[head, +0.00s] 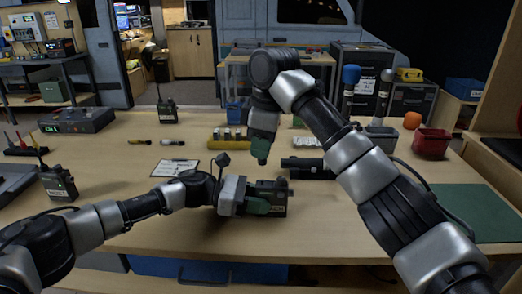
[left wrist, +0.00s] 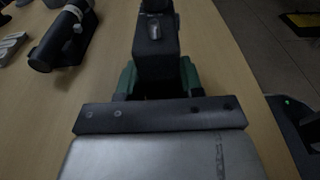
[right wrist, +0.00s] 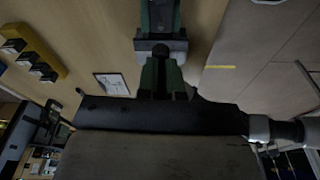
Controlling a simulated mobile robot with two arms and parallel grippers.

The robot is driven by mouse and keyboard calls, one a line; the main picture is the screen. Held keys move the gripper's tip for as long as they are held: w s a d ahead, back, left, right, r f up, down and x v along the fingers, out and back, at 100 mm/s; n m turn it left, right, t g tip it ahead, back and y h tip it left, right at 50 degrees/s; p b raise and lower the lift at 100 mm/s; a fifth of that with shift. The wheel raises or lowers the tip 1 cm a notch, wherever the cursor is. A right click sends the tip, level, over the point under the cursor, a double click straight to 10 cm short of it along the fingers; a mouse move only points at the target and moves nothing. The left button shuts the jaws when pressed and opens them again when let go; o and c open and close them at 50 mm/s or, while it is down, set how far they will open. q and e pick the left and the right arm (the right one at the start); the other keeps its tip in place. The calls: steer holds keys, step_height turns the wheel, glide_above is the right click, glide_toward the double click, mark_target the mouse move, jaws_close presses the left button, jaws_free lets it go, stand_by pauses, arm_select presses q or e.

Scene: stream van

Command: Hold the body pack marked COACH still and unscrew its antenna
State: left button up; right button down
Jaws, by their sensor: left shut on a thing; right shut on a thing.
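A dark body pack (head: 267,189) lies level in my left gripper (head: 262,205), just above or on the table; I cannot tell which. Its small pale label is too small to read. In the left wrist view the pack (left wrist: 155,55) sits between the two green fingers of my left gripper (left wrist: 156,80). My right gripper (head: 261,158) points down above the pack, its green fingers shut. In the right wrist view a small dark piece, seemingly the antenna (right wrist: 161,50), shows at the tips of my right gripper (right wrist: 161,62). Whether it touches the pack is hidden.
A dark cylinder (head: 307,168) lies right of the pack. A clipboard (head: 175,168) lies to the left. Other body packs with antennas stand at left (head: 58,184) and at the back (head: 167,110). A red bin (head: 431,143) is at right. The front of the table is clear.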

arm_select(q)
steer(key=o, duration=1.1)
